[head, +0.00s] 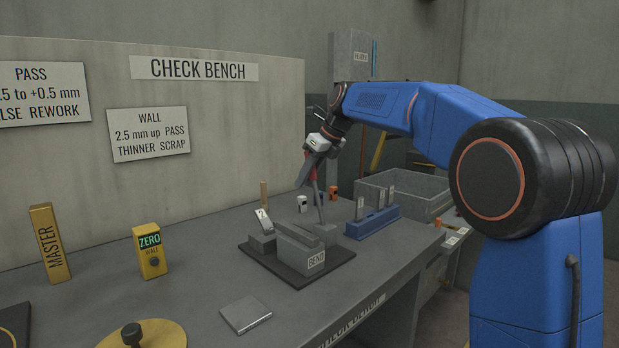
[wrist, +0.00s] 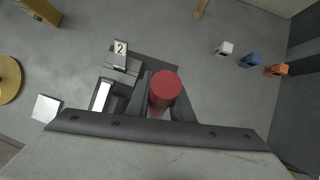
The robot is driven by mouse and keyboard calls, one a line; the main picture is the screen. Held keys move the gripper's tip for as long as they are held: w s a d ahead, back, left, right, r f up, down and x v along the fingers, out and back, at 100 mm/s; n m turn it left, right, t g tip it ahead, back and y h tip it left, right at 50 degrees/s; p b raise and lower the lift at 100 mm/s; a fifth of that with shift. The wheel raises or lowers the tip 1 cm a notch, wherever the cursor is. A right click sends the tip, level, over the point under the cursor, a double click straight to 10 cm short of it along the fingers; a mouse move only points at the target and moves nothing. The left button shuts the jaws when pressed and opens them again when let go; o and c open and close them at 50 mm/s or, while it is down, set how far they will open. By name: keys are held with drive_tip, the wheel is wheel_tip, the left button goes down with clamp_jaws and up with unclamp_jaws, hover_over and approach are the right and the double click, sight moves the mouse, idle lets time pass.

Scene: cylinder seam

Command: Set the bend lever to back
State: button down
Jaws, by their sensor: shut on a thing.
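The bend fixture (head: 292,255), a grey block labelled BEND on a dark base plate, stands on the bench. The bend lever (head: 318,198) is a thin grey rod with a red grip, rising beside the block near its right rear. It stands nearly upright, its top tipped slightly left in the head view. My gripper (head: 309,168) is shut on the lever's red grip from above. In the wrist view the round red end of the lever (wrist: 164,88) sits between my fingers. The fingers hide part of the grip, and the lever's pivot is not clear.
A tilted tag marked 2 (head: 262,217) stands at the fixture's left. A blue rack (head: 371,226) with several upright grey pieces is close on the right. A grey open bin (head: 405,190) lies behind it. A yellow ZERO block (head: 149,252) and a flat grey plate (head: 245,315) are left and front.

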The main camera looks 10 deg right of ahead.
drive_tip(key=shift+w, duration=0.1)
idle(0.4)
drive_tip(key=c, duration=1.6)
unclamp_jaws()
drive_tip(key=shift+w+a+f, duration=0.1)
drive_tip(key=shift+a+f, duration=0.05)
drive_tip(key=shift+o, duration=0.2)
drive_tip(key=v, duration=1.7)
drive_tip(key=shift+r, duration=0.25)
